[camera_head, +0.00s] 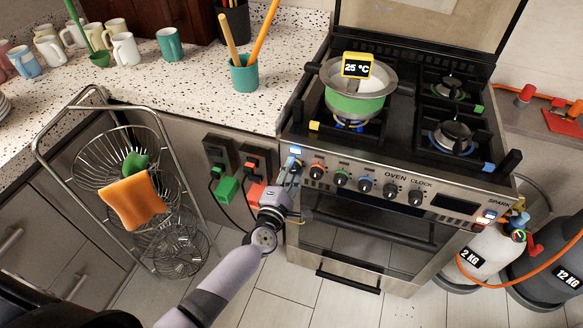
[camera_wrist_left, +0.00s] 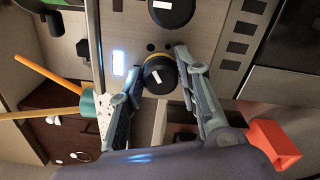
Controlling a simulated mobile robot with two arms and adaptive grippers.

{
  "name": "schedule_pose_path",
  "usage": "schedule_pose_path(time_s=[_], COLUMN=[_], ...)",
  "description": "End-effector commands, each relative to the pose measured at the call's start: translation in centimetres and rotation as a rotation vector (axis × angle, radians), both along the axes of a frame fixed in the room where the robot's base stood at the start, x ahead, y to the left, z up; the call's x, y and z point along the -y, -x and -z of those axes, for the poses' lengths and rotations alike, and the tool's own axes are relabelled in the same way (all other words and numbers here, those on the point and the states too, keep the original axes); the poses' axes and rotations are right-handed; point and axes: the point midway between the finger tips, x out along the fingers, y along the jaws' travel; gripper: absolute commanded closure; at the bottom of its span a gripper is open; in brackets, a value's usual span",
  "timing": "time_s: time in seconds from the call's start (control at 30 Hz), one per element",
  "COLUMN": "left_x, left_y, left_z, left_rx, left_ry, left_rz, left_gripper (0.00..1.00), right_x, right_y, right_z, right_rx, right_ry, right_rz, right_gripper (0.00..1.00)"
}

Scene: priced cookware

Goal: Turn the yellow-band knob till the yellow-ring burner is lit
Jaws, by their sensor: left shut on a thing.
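The yellow-band knob (camera_wrist_left: 160,76) is black with a white pointer mark and a yellow ring at its base. My left gripper (camera_head: 291,172) is shut on it, with one finger on each side in the left wrist view; in the head view the gripper mostly hides it. The yellow-ring burner (camera_head: 352,122) is at the stove's front left, beside a yellow marker (camera_head: 314,126). A green pot (camera_head: 355,104) with a 25 °C tag stands over it and hides most of it. My right gripper is not in view.
More knobs line the panel, the closest being an orange-banded one (camera_head: 316,172). A panel light (camera_head: 295,151) glows above my gripper. A wire rack (camera_head: 125,160) stands left of my arm, and gas cylinders (camera_head: 490,250) stand right of the stove.

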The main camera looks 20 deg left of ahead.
Motion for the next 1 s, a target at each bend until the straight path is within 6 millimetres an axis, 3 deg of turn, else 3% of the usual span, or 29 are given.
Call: schedule_pose_path(time_s=[0.5, 1.0], left_x=[0.1, 0.1], left_y=[0.0, 0.0], left_z=[-0.1, 0.1], left_rx=[0.015, 0.024], left_ry=[-0.469, -0.714], left_rz=[0.001, 0.000], left_gripper=[0.97, 0.97], right_x=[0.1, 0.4], right_y=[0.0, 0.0], right_z=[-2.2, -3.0], right_rx=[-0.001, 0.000], right_ry=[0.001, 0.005], right_rz=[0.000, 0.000], right_gripper=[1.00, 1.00])
